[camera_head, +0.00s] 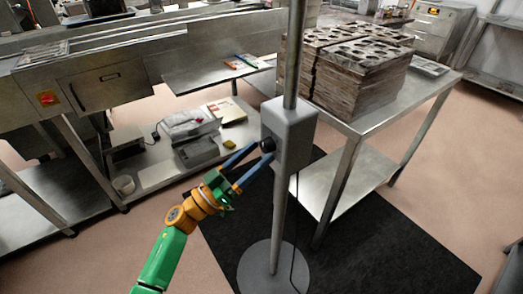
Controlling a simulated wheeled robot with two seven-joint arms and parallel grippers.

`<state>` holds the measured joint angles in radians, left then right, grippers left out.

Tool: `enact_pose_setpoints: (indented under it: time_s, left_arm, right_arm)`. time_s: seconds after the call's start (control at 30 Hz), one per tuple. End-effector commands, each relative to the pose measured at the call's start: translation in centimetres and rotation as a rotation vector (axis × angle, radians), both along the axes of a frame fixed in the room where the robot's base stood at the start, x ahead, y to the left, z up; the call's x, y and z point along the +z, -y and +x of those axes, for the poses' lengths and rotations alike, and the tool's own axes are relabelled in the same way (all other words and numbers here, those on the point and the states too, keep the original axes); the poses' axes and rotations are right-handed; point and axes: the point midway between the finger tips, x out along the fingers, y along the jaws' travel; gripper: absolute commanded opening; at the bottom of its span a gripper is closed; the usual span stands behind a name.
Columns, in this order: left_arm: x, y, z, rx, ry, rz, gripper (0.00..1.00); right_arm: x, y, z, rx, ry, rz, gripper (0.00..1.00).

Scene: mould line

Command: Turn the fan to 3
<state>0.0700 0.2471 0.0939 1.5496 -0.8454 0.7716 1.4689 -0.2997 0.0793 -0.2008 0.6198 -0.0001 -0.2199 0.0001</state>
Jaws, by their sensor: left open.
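The fan's grey control box (290,133) sits on a metal pole that rises from a round grey base (273,268). A dark round knob (267,145) is on the box's left face. My left gripper (260,153) reaches in from the lower left, with its blue fingers open on either side of the knob or very close to it. I cannot tell whether they touch it. The knob's marks are too small to read. The fan's head is out of view above. My right gripper is not in view.
A steel table (350,129) with stacked moulds (358,75) stands right behind the pole. A steel counter (110,79) with a lower shelf is at the left. A black mat (395,258) lies under the base. A cable (294,225) hangs beside the pole. Floor at right is open.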

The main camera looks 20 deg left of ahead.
Motion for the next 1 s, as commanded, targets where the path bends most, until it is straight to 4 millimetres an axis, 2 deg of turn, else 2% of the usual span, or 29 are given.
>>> enact_pose_setpoints:
  time_s: [0.1, 0.33, 0.37, 0.6, 0.63, 1.0]
  left_arm:
    - [0.5, 0.66, 0.88, 0.0, 0.0, -0.001, 0.73]
    - [0.39, 0.77, 1.04, 0.001, -0.003, -0.001, 0.73]
    - [0.39, 0.77, 1.04, 0.001, -0.003, -0.001, 0.68]
    - [0.39, 0.75, 1.02, 0.001, -0.003, -0.001, 0.03]
    - [0.39, 0.75, 1.01, 0.001, -0.003, -0.001, 0.0]
    - [0.26, 0.66, 1.06, 0.0, 0.038, 0.051, 0.0]
  right_arm:
    - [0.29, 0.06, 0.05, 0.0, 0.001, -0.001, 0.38]
    - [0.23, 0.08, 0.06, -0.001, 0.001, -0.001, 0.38]
    - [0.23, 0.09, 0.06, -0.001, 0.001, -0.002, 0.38]
    - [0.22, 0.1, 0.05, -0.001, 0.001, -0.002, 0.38]
    - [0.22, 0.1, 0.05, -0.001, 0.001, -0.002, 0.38]
    - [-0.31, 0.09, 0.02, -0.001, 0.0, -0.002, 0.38]
